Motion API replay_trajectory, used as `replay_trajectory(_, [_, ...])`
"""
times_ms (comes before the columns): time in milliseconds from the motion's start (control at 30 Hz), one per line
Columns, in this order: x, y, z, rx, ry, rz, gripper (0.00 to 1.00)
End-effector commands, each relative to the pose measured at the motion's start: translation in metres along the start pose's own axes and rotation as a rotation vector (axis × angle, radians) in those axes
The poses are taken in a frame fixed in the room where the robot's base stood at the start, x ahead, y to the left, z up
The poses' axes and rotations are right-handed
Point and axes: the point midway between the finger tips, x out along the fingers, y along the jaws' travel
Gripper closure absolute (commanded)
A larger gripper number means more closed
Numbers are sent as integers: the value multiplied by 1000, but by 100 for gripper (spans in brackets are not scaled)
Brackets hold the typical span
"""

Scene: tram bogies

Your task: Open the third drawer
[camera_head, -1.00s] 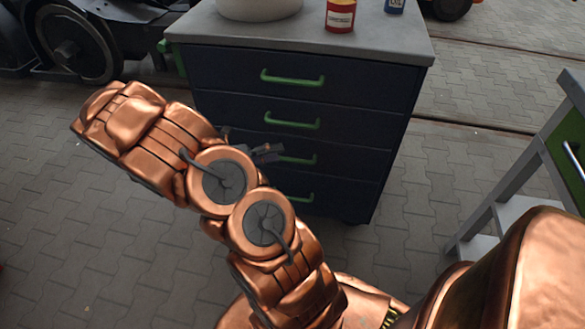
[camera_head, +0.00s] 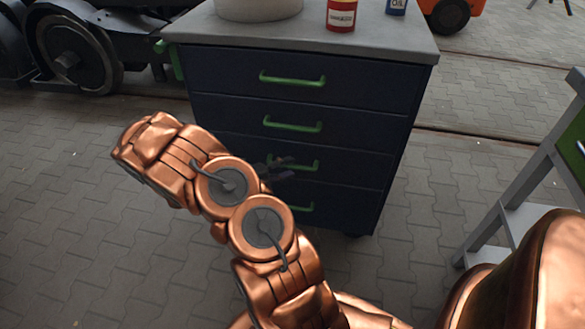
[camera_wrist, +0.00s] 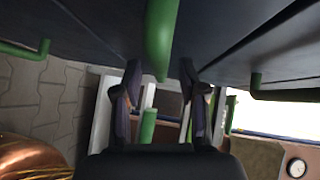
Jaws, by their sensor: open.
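A dark blue cabinet (camera_head: 240,104) with several drawers, each with a green bar handle, stands ahead. All its drawers look shut. The third drawer's handle (camera_head: 308,166) is partly covered by my gripper (camera_head: 279,169), which is at its left part. In the wrist view, my gripper (camera_wrist: 160,72) is open, with one dark finger on each side of a green handle (camera_wrist: 160,38). The handle's near end reaches between the fingertips, with gaps visible on both sides. My arm hides the lower left of the cabinet and part of the bottom handle (camera_head: 304,207).
A white bowl-like vessel (camera_head: 258,8), a red can (camera_head: 341,15) and a blue can (camera_head: 396,6) stand on the grey cabinet top (camera_head: 290,42). A grey-and-green stand (camera_head: 505,215) is at the right. Paved floor lies between it and the cabinet.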

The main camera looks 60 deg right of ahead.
Motion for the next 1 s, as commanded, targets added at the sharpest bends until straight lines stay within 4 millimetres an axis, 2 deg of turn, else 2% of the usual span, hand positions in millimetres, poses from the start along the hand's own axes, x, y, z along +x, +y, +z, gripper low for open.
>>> replay_trajectory(233, [20,0,0,1,2,-2,59])
replay_trajectory(600, [23,0,0,0,1,-1,59])
replay_trajectory(1000, [23,0,-1,0,1,-2,99])
